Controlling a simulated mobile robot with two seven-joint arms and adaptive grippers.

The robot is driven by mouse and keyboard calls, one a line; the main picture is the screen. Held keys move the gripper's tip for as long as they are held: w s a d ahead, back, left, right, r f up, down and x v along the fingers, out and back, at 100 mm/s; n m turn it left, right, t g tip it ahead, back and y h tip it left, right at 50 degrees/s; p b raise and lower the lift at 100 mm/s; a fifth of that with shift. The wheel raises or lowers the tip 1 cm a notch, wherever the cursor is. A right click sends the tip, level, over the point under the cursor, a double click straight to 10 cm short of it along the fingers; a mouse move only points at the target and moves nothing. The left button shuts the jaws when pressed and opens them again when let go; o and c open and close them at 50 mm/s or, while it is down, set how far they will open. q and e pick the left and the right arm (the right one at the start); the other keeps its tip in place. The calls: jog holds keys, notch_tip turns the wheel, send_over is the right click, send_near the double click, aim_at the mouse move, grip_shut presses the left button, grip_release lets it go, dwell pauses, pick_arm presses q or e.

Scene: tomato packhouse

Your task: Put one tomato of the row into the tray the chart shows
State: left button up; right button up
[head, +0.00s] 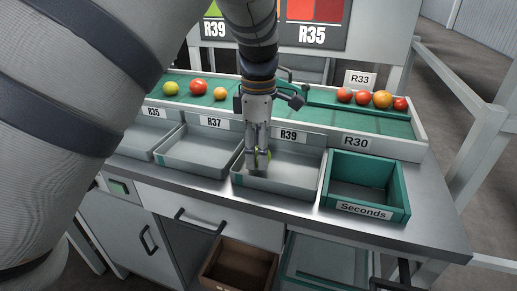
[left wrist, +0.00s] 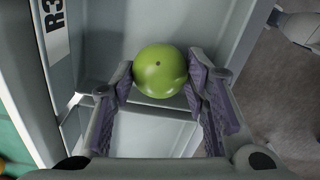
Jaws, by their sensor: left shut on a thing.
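My left gripper (head: 259,160) is shut on a green tomato (left wrist: 160,70), which sits between the two finger pads in the left wrist view. In the head view the gripper points down into the grey tray under the R39 label (head: 289,135); the fingers mostly hide the tomato there. I cannot tell whether the tomato touches the tray floor. The chart (head: 312,36) is cut off at the top; it shows a green patch over R39 and red patches over R35. Several tomatoes stand on the green bench bed, including a yellow-green one (head: 171,88) and a red one (head: 198,87). My right gripper is not in view.
The R37 tray (head: 199,151) and R35 tray (head: 148,135) stand to the left, looking empty. A green Seconds tray (head: 367,186) stands to the right under the R30 label (head: 355,142). More red and orange tomatoes lie by the R33 card (head: 360,79). A brown crate (head: 238,265) is below.

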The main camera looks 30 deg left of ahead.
pick_arm(q)
jog(key=shift+f, duration=0.55)
jog(key=o, duration=0.9)
jog(key=c, duration=0.3)
jog(key=shift+c, duration=0.2)
notch_tip(320, 180, up, 4)
jog(key=shift+r+p, duration=0.1)
jog(key=shift+p, duration=0.2)
jog(key=shift+r, duration=1.4)
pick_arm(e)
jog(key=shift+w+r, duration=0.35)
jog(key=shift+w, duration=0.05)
